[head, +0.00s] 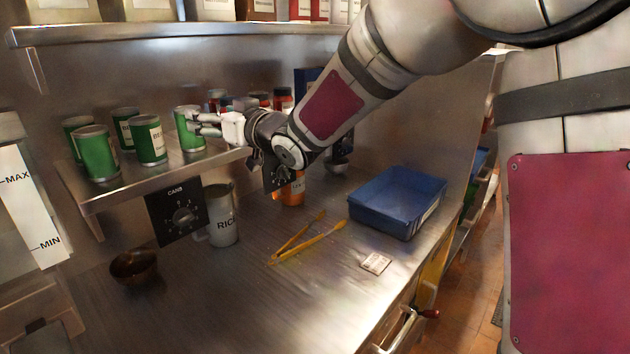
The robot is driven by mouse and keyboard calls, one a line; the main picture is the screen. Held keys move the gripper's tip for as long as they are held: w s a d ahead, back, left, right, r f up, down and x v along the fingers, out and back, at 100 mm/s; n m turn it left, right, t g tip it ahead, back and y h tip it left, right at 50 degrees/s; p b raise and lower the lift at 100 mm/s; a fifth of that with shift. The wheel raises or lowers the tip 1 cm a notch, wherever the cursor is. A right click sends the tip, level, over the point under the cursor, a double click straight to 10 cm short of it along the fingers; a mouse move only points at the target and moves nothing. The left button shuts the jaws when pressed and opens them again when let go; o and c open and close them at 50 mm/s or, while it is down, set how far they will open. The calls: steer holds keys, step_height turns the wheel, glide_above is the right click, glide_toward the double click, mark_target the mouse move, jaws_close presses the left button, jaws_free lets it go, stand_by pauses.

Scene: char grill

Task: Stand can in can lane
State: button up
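Several green cans stand upright on a metal shelf (130,182), with one can (97,154) at the front left and another (149,141) in the middle. A plate marked CANS (176,212) with a dial sits below the shelf's front edge. My gripper (197,122) reaches in from the right, level with the rightmost green can (187,136). Its fingers overlap that can's right side. That can looks upright, its base at or very near the shelf. Whether the fingers grip it is unclear, and the far finger is partly hidden.
Red-capped bottles (283,100) stand behind my wrist. On the counter are a RICE jug (222,222), a brown bowl (134,267), yellow tongs (305,240), an orange bottle (293,190) and a blue tray (385,210). An upper shelf (150,32) runs above.

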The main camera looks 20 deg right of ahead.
steer(key=s+d+f+m+g+h, duration=0.2)
steer(key=s+d+m+g+h, duration=0.15)
steer(key=s+d+h, duration=0.9)
steer(key=s+d+f+m+g, duration=0.1)
steer(key=s+d+f+g, duration=0.1)
steer(key=s, duration=0.7)
steer(key=s+d+f+m+g+y, duration=0.1)
steer(key=s+d+f+g, duration=0.1)
steer(key=s, duration=0.7)
steer(key=s+d+f+m+g+y, duration=0.1)
steer(key=s+d+f, duration=0.3)
steer(key=s, duration=0.6)
steer(key=shift+d+f+g, duration=0.3)
steer(key=shift+g, duration=0.45)
steer(key=shift+y, duration=0.25)
